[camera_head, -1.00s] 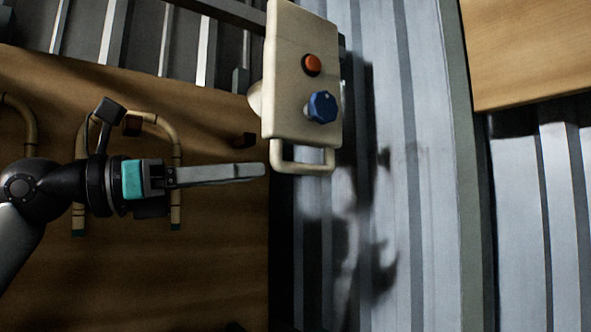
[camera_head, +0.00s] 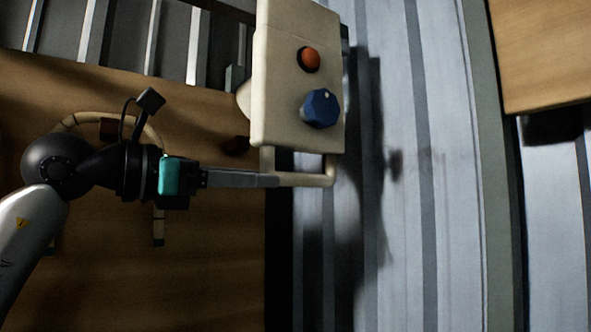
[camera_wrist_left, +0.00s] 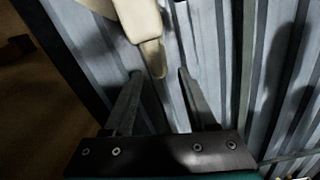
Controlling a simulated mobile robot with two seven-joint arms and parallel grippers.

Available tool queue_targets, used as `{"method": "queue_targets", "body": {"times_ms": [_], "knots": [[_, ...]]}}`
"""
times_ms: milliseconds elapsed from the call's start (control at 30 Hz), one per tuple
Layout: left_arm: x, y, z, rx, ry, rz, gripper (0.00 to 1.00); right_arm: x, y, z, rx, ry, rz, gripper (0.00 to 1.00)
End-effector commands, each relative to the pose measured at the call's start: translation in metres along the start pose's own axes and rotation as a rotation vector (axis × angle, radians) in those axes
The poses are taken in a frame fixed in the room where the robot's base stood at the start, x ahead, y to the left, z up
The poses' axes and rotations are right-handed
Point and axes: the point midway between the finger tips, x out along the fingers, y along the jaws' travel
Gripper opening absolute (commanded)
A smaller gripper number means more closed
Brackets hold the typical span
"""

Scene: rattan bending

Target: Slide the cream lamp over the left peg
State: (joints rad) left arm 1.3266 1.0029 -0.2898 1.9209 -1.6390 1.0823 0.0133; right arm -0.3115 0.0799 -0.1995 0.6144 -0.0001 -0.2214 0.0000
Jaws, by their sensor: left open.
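A cream box-like body (camera_head: 275,85) with a red button (camera_head: 309,59), a blue knob (camera_head: 320,108) and a cream loop handle (camera_head: 327,170) is at the top centre of the head view; I take it for the cream lamp. My left gripper (camera_head: 274,180) is open at the handle's lower left corner. In the left wrist view, the end of the cream part (camera_wrist_left: 153,58) shows between the tips of the open fingers (camera_wrist_left: 160,75); contact cannot be told. I cannot make out the left peg for certain. My right gripper is out of view.
A wooden board (camera_head: 200,270) lies at left, with bent rattan hoops (camera_head: 152,135) and a small dark block (camera_head: 236,146) on it. A ribbed grey metal surface (camera_head: 400,250) fills the middle. Another wooden panel (camera_head: 550,50) is at top right.

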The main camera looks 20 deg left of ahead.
Motion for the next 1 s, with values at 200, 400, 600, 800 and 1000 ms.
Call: {"method": "queue_targets", "body": {"times_ms": [200, 400, 600, 800, 1000], "knots": [[0.046, 0.000, 0.003, -0.003, 0.000, -0.004, 0.57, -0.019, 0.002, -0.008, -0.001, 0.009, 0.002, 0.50], [0.070, 0.001, 0.002, -0.002, -0.001, -0.001, 0.57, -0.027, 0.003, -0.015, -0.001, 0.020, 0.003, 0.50], [0.078, 0.000, 0.000, -0.001, 0.000, -0.001, 0.57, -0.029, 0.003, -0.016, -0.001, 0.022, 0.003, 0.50], [0.078, 0.000, -0.001, -0.001, 0.000, 0.000, 0.57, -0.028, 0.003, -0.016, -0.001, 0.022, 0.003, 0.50], [0.078, 0.000, 0.000, -0.001, 0.000, 0.000, 0.34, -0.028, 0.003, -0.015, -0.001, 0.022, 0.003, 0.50]]}}
